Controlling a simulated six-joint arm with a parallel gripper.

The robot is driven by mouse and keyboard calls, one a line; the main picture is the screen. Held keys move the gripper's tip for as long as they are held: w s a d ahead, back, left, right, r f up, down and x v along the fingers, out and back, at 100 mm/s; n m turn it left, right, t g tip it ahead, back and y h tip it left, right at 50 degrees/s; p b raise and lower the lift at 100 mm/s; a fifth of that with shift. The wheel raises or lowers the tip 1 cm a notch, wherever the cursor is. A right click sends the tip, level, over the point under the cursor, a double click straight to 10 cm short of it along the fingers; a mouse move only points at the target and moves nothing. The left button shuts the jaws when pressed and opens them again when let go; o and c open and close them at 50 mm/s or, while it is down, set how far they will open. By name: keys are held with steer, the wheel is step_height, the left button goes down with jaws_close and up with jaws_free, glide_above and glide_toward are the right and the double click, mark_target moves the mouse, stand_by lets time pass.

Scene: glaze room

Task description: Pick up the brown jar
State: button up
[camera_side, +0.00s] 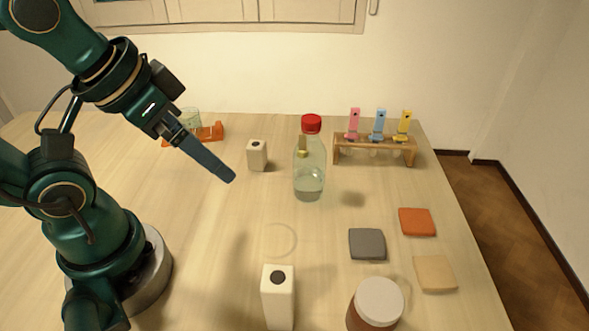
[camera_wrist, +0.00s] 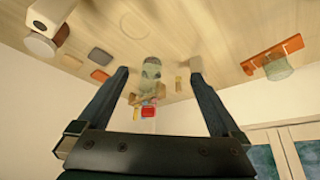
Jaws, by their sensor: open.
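The brown jar (camera_side: 364,318) stands at the front edge of the side view, with a pale round lid; its lower part is cut off by the frame. In the wrist view the jar (camera_wrist: 62,34) is at the upper left, its lid (camera_wrist: 40,46) toward the lower left. My gripper (camera_side: 231,179) is in the air over the left middle of the table, well apart from the jar, up and left of it in the side view. In the wrist view my gripper (camera_wrist: 160,75) has its two fingers wide apart, with nothing held between them.
A white box (camera_side: 278,300) stands left of the jar. Grey (camera_side: 367,244), orange (camera_side: 417,222) and beige (camera_side: 435,273) tiles lie behind or right of it. A red-capped bottle (camera_side: 310,175), a smaller white box (camera_side: 257,155) and a wooden rack (camera_side: 375,150) stand farther back.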

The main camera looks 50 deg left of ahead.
step_height(320, 180, up, 4)
steer(key=r, duration=0.1)
steer(key=n+g+h, duration=0.6)
steer(key=n+h, duration=0.8)
steer(key=n, duration=0.4)
glide_above(368, 287)
steer(key=f, duration=0.2)
steer(key=shift+y, duration=0.3)
steer(key=f, duration=1.2)
steer(key=shift+a+f, duration=0.2)
steer(key=shift+f, duration=0.75)
steer(key=shift+x, duration=2.6)
